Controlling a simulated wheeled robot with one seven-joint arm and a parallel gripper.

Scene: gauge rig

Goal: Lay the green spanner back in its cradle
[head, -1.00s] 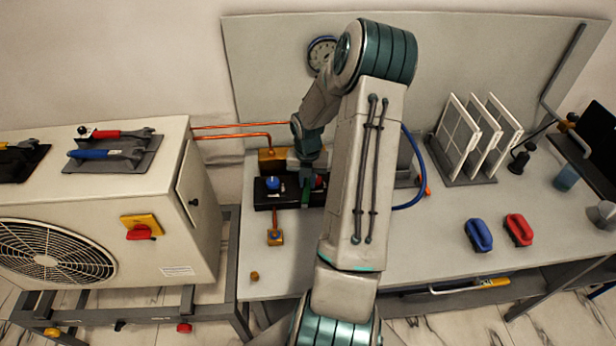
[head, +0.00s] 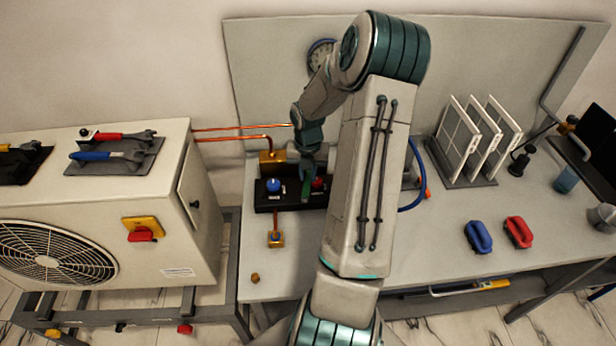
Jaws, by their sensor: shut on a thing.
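My gripper (head: 307,172) points down over the black gauge block on the bench. It is shut on a narrow green piece (head: 306,189), which looks like the green spanner's handle. Most of the spanner is too small or hidden to make out. A grey tool tray (head: 80,167) on top of the white fan unit holds a red-handled spanner (head: 108,136) and a blue-handled spanner (head: 95,156). I cannot tell which cradle belongs to the green spanner.
The black block (head: 265,200) has a blue knob (head: 273,185) and a red knob (head: 318,184). Copper pipes (head: 230,137) run from the white unit (head: 150,205) to the bench. A dark tray (head: 30,172) lies far left. White framed panels (head: 460,140) stand right.

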